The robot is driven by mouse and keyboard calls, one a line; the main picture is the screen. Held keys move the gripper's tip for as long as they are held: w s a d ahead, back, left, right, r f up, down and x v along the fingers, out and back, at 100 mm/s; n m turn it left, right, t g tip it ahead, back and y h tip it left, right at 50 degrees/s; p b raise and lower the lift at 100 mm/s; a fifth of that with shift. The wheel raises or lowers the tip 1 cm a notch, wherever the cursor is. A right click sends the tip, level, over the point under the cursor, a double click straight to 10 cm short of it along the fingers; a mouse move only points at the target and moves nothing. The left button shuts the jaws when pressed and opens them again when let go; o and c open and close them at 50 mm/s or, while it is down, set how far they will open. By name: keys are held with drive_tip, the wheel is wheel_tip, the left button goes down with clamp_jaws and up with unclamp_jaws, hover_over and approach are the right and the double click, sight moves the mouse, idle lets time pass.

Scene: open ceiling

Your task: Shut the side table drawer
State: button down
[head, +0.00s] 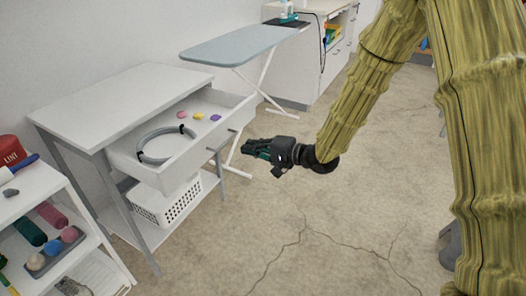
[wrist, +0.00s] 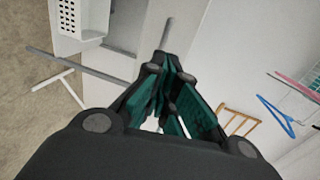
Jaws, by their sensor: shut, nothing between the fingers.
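The white side table (head: 120,98) stands against the wall at the left in the head view. Its drawer (head: 196,148) is pulled out toward the front right. In the drawer lie a grey cable coil (head: 150,134) and small pink, yellow and purple pieces. My gripper (head: 248,147) is shut and empty, to the right of the drawer front, with a visible gap in the picture. In the wrist view the gripper fingers (wrist: 168,95) point up the picture. A grey bar, which may be the drawer handle, shows just past the fingertips.
A white basket (head: 172,198) sits on the table's lower shelf; it also shows in the wrist view (wrist: 82,17). An ironing board (head: 232,43) stands behind the drawer. A white shelf unit (head: 50,205) is at the left. Floor in front is clear.

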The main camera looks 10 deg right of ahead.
sight(226, 143)
drive_tip(key=shift+b+x, duration=0.65)
drive_tip(key=shift+x, duration=2.75)
